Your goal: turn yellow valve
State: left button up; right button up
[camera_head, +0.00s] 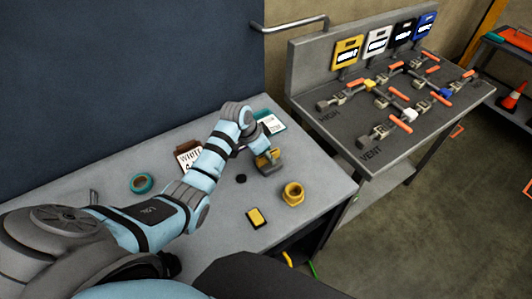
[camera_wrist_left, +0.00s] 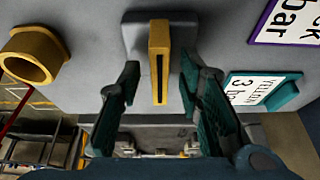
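A grey block with an upright yellow piece (camera_head: 268,160) stands on the near table. In the left wrist view the slotted yellow piece (camera_wrist_left: 159,62) rises from its grey base. My left gripper (camera_head: 262,143) is above this block in the head view. In the wrist view my left gripper (camera_wrist_left: 160,100) is open, one finger on each side of the yellow piece, with gaps. On the far bench a valve with a yellow hub (camera_head: 369,84) and orange handle sits on the piping, below a yellow gauge plate (camera_head: 347,52). My right gripper is not in view.
On the near table lie a yellow ring (camera_head: 293,194), a yellow-black box (camera_head: 256,218), a teal tape roll (camera_head: 142,183) and a white card (camera_head: 188,155). Several orange-handled valves crowd the far bench.

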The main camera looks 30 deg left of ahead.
pick_arm(q)
grip_shut()
jog(key=shift+d+n, duration=0.1)
jog(key=shift+n, duration=0.3)
jog(key=n+y, duration=0.1)
jog(key=n, duration=0.2)
jog(key=shift+d+t, duration=0.1)
jog(key=shift+t, duration=0.3)
jog(key=n+y, duration=0.2)
jog(key=n, duration=0.3)
jog(key=shift+d, duration=0.15)
jog(key=n+y, duration=0.2)
jog(key=n, duration=0.2)
jog(key=shift+n+g, duration=0.3)
jog(key=shift+g, duration=0.1)
jog(key=shift+w+d+n+g+y, duration=0.1)
jog(key=shift+n+g+y, duration=0.25)
jog(key=shift+n, duration=0.8)
jog(key=shift+n+g+y, duration=0.25)
jog(key=shift+n+g, duration=0.1)
jog(key=shift+n, duration=0.8)
grip_release()
